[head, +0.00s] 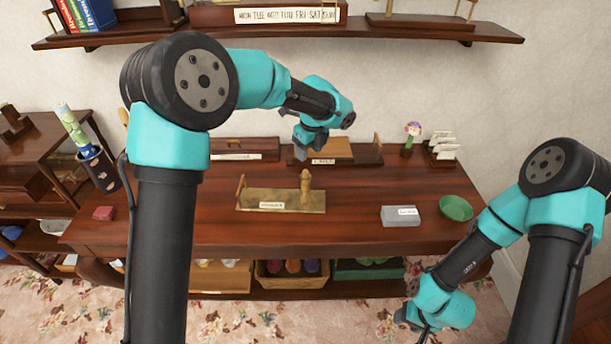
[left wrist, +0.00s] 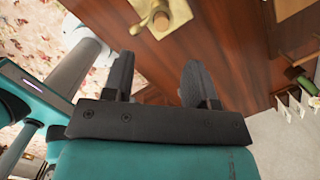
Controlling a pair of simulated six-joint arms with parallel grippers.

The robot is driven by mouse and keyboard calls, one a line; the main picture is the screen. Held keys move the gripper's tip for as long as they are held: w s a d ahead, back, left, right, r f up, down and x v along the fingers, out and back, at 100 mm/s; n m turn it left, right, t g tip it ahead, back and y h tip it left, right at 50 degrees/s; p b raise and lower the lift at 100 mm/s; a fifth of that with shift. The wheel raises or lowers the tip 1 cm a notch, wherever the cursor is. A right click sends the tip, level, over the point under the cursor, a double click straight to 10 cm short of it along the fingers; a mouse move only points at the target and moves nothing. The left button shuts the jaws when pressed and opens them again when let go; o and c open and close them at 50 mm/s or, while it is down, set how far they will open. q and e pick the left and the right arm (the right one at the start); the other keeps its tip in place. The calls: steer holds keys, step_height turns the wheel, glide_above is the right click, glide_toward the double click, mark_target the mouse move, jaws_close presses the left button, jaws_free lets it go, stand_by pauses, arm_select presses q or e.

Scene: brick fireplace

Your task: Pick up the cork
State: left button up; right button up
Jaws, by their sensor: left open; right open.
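A tan, upright, cork-like piece (head: 305,187) stands at the right end of a brass-coloured tray (head: 275,199) on the table. I cannot tell for sure that it is the cork. In the left wrist view the tan piece (left wrist: 160,20) shows at the top, beyond my fingertips, on the pale tray (left wrist: 180,10). My left gripper (head: 307,148) is open and empty above the back of the table, behind the tray. Its two dark fingers (left wrist: 155,78) stand apart. My right gripper (head: 422,326) is open and low, in front of the table's front edge at the right.
A grey labelled block (head: 400,217) and a green bowl (head: 456,208) stand at the right of the table (head: 350,230). Labelled wooden trays (head: 246,148) line the back. A shelf (head: 480,30) hangs above.

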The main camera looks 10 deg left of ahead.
arm_select(q)
glide_above(306, 171)
steer(key=shift+s+d+f, duration=0.15)
steer(key=shift+s+f, duration=0.05)
steer(key=shift+f, duration=0.9)
steer(key=shift+s+d+f, duration=0.1)
steer(key=shift+s+f, duration=0.05)
steer(key=shift+f, duration=0.9)
steer(key=shift+w+a+f, duration=0.15)
steer(key=shift+f, duration=1.15)
steer(key=shift+w+a+f, duration=0.15)
steer(key=shift+f, duration=1.15)
jaws_close()
steer(key=shift+r, duration=0.1)
